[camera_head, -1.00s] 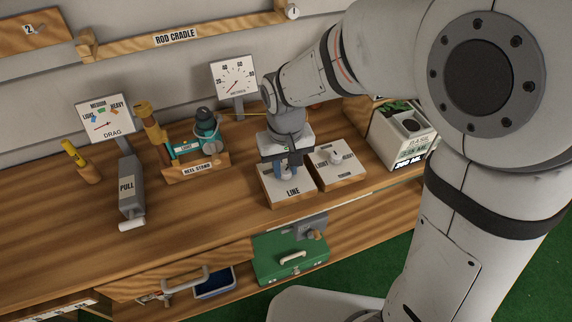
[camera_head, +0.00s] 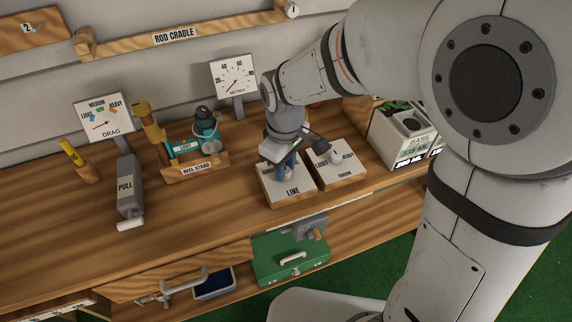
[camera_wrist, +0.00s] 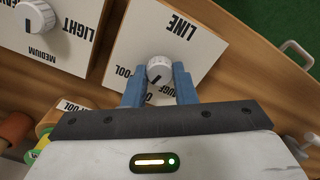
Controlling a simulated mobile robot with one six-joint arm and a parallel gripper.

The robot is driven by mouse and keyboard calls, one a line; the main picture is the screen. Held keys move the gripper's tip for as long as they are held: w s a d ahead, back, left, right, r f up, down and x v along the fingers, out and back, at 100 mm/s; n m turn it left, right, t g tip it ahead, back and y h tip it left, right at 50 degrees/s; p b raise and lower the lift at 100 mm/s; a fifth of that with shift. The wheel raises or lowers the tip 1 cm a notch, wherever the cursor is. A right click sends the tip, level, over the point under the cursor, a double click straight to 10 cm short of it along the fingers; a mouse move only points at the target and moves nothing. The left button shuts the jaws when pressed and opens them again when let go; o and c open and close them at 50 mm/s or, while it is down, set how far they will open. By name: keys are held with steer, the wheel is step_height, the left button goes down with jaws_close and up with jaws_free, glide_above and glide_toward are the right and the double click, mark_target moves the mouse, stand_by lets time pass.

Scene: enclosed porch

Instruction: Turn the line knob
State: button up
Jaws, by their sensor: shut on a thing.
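The line knob (camera_wrist: 159,70) is a small white ribbed dial with a dark pointer mark. It sits on the white-topped box marked LINE (camera_head: 293,191); labels ending in "POOL" and "GAUGE" show partly beside it in the wrist view. My gripper (camera_wrist: 160,86) has its two blue fingers on either side of the knob, shut on it, pointing down from above. In the head view my gripper (camera_head: 285,165) hides the knob. The knob's pointer aims toward the lower left in the wrist view.
A second box with a LIGHT/MEDIUM/HEAVY knob (camera_head: 336,158) stands close on the right. A metres gauge (camera_head: 235,79) stands behind. A carton (camera_head: 399,133) is at the right.

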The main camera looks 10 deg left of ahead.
mark_target(286, 169)
steer(key=shift+w+n, duration=0.1)
steer(key=shift+n, duration=1)
steer(key=o, duration=1)
steer(key=shift+r, duration=0.1)
step_height(286, 169, up, 8)
steer(key=shift+f, duration=0.15)
